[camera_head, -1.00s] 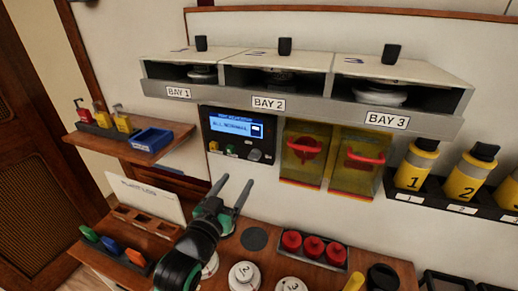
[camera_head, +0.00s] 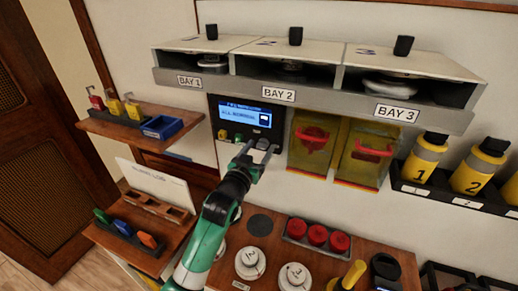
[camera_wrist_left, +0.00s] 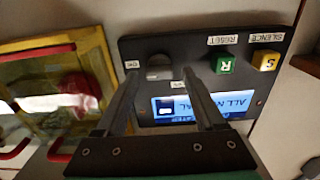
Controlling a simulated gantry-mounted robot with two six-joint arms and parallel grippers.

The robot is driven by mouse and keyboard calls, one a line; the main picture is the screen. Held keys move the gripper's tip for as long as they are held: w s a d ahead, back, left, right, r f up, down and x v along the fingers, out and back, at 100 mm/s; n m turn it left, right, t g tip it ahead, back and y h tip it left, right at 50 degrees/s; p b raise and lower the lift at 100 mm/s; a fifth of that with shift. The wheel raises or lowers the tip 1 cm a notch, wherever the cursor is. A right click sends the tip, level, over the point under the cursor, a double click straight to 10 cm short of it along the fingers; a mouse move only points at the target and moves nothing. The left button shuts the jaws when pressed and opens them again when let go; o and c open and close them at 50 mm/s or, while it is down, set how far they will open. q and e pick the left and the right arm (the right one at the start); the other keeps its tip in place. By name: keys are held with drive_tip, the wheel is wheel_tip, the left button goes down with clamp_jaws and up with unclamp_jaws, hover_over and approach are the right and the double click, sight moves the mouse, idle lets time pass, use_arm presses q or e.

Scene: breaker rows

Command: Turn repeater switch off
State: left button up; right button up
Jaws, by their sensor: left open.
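The dark repeater panel (camera_head: 213,122) is on the wall below the Bay 2 label, with its blue screen (camera_head: 245,114) lit. In the left wrist view the panel (camera_wrist_left: 192,50) is upside down. The grey switch knob (camera_wrist_left: 159,67) sits beside a small white label there. My left gripper (camera_head: 258,149) is open at the panel's lower right. In the wrist view its fingers (camera_wrist_left: 160,78) lie to either side of the knob; whether they touch it I cannot tell. In the head view the fingers partly hide the knob. My right gripper is not in view.
A green button (camera_wrist_left: 224,62) and a yellow button (camera_wrist_left: 266,60) sit on the panel beside the knob. Yellow transparent covers (camera_head: 362,163) with red handles hang close to the panel's right. The bay shelf (camera_head: 330,107) juts out above. Red knobs (camera_head: 318,235) stand on the table below.

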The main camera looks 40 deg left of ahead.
use_arm(q)
clamp_jaws()
idle(0.3)
idle(0.3)
drive_tip(key=n+b, duration=0.2)
drive_tip(key=n, duration=0.1)
drive_tip(key=shift+f+n, duration=0.15)
drive_tip(key=shift+n, duration=0.25)
drive_tip(key=n+b, duration=0.2)
drive_tip(key=n, duration=0.2)
drive_tip(key=shift+s+a+n, duration=0.1)
drive_tip(key=shift+a+n, duration=0.05)
drive_tip(key=shift+n, duration=0.15)
drive_tip(key=n+b, duration=0.1)
drive_tip(key=n, duration=0.3)
drive_tip(key=n+b, duration=0.1)
drive_tip(key=n, duration=0.4)
drive_tip(key=shift+f+b, duration=0.1)
drive_tip(key=shift+b, duration=0.25)
drive_tip(key=shift+n, duration=0.4)
